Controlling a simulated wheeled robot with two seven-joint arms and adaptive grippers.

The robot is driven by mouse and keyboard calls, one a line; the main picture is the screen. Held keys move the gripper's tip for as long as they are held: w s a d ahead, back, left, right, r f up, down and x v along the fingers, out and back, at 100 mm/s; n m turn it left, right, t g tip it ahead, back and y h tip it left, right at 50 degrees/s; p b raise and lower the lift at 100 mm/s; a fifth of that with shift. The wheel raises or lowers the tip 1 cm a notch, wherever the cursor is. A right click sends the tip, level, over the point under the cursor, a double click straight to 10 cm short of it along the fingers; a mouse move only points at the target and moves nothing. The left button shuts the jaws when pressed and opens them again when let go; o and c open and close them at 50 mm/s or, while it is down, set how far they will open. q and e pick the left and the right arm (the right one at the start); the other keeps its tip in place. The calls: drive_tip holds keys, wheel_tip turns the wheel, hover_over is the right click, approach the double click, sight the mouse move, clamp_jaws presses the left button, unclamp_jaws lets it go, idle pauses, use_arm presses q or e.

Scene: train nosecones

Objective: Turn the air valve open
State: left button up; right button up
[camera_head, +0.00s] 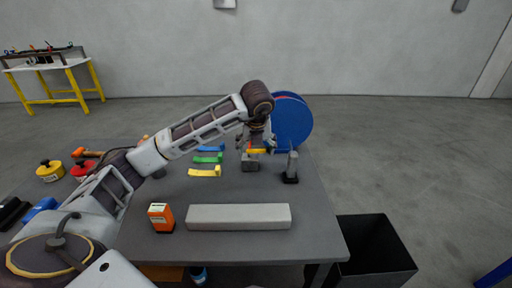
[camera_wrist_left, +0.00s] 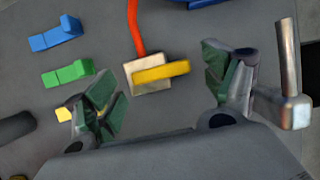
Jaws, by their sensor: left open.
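The air valve has a yellow handle (camera_wrist_left: 162,72) lying across a pale metal block (camera_wrist_left: 152,86), with a red hose (camera_wrist_left: 134,28) running from it. In the head view the grey valve block (camera_head: 250,164) stands near the table's far edge, with the yellow handle (camera_head: 256,151) at its top. My left gripper (camera_head: 257,140) is above the valve, partly hidden by its own wrist. In the left wrist view my left gripper (camera_wrist_left: 163,88) is open and empty, its green-padded fingers to either side of the valve and apart from it. My right gripper is not in view.
A blue reel (camera_head: 293,124) stands behind the valve. A grey upright post (camera_head: 292,166) is close on the right. Blue, green (camera_head: 208,159) and yellow (camera_head: 205,172) pieces lie on the left. A long grey block (camera_head: 238,217) and an orange box (camera_head: 161,217) are nearer.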

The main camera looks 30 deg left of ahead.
use_arm(q)
drive_tip(key=v, duration=1.2)
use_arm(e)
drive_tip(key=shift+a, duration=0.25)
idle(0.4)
use_arm(q)
drive_tip(key=shift+r, duration=0.1)
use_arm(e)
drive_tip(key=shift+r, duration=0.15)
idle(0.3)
use_arm(q)
wheel_tip(320, 180, up, 22)
drive_tip(key=p, duration=2.2)
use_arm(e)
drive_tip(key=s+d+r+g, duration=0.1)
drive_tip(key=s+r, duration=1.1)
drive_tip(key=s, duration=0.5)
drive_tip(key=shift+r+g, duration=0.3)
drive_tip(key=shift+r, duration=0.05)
